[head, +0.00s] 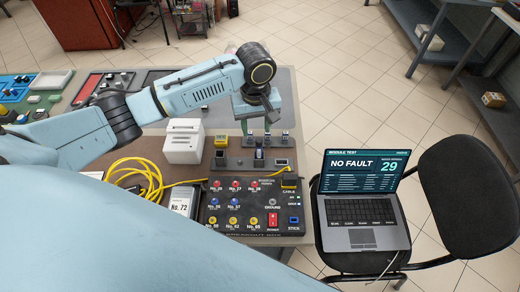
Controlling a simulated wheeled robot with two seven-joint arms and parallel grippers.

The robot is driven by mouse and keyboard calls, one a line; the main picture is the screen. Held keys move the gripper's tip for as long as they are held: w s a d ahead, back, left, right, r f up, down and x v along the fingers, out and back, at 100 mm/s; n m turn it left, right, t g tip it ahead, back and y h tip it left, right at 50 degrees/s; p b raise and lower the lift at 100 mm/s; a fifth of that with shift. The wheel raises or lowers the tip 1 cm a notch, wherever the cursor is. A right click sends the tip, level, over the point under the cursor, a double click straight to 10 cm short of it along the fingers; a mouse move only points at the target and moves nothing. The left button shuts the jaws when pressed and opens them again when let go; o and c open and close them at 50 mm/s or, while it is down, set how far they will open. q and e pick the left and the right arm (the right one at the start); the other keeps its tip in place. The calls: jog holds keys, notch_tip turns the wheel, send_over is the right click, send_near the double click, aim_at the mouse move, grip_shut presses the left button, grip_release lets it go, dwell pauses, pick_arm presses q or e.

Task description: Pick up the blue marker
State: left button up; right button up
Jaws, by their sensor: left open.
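I cannot make out a blue marker for certain in the head view. Small blue pieces (14,92) lie in a tray area at the far left of the table, too small to identify. My left gripper (268,108) hangs over the back right part of the table, beyond the test panel, seen partly from above and open. I see nothing held in it. My right gripper is not in view.
A black test panel (262,240) with coloured sockets sits at the table's front right. A yellow cable (150,180) lies coiled beside a white box (184,141). A laptop (363,200) reading "NO FAULT" rests on a black chair (465,190).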

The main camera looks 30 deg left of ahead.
aim_at(259, 147)
pick_arm(q)
jog(key=f, duration=1)
jog(key=shift+w+d+b, duration=0.2)
jog(key=shift+w+b, duration=0.15)
jog(key=shift+b, duration=0.05)
grip_shut()
